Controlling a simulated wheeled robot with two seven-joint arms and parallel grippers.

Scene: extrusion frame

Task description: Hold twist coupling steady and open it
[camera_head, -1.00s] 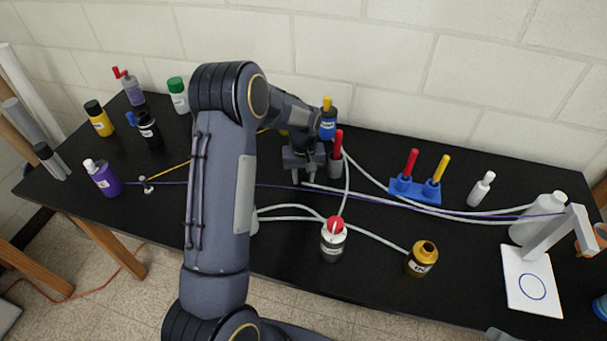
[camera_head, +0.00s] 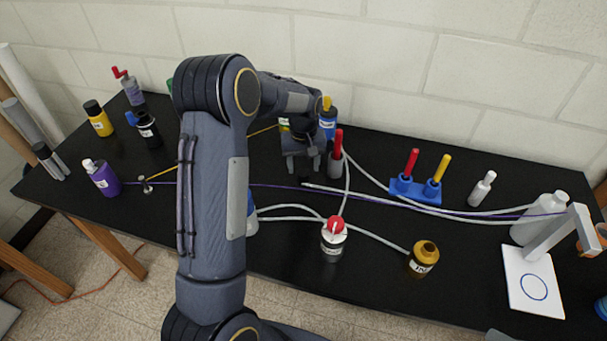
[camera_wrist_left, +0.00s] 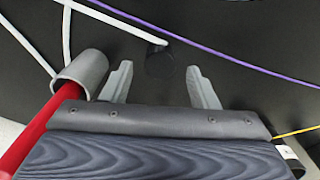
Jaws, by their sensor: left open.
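My left gripper (camera_head: 305,174) is open and empty over the back middle of the black table. In the left wrist view, its two grey fingers (camera_wrist_left: 160,72) stand apart above the table. A dark round patch (camera_wrist_left: 162,66) lies between the fingertips, near the free end of a white hose (camera_wrist_left: 130,28). I cannot tell whether this patch is the twist coupling, a part or a shadow. The hose end also shows in the head view (camera_head: 310,186). No coupling can be made out clearly. My right gripper is not in view.
A grey holder with a red handle (camera_head: 337,152) stands close beside the left gripper. A purple cord (camera_wrist_left: 235,58) crosses the table. A red-topped jar (camera_head: 333,241), an amber bottle (camera_head: 423,258) and a blue stand (camera_head: 416,191) are to the right.

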